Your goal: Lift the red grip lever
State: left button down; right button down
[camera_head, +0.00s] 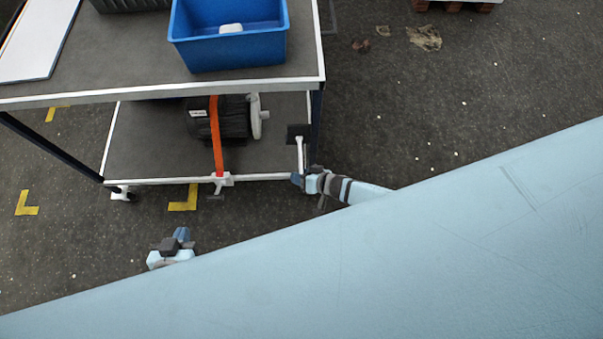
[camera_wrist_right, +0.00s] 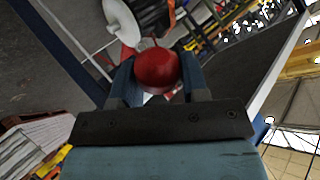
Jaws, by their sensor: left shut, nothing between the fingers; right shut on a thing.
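The red grip (camera_wrist_right: 157,70) is a round red knob in the right wrist view, held between the two blue fingers of my right gripper (camera_wrist_right: 156,80). In the head view my right gripper (camera_head: 298,179) is at the front right corner of the cart's lower shelf, at the near end of a pale lever bar (camera_head: 300,155). The red knob itself is hidden there. My left gripper (camera_head: 183,234) is shut and empty, low over the floor in front of the cart and apart from it.
The cart's lower shelf (camera_head: 150,160) carries a black motor (camera_head: 232,120) with an orange strap (camera_head: 215,140). The upper top (camera_head: 130,60) holds a blue bin (camera_head: 230,50). Yellow marks (camera_head: 184,203) lie on the floor. Open floor (camera_head: 450,110) is to the right.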

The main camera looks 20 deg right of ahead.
jog(key=shift+w+r, duration=0.25)
jog(key=shift+r, duration=0.1)
jog(key=c, duration=0.7)
grip_release()
jog(key=shift+a, duration=0.1)
jog(key=shift+s, duration=0.1)
jog(key=shift+s, duration=0.1)
jog(key=shift+s+d+r, duration=0.15)
jog(key=shift+s+d, duration=0.05)
jog(key=shift+d, duration=0.15)
jog(key=p+v, duration=0.1)
jog(key=v, duration=1.1)
jog(key=shift+s+d, duration=0.2)
jog(key=shift+s, duration=0.2)
jog(key=shift+r, duration=0.2)
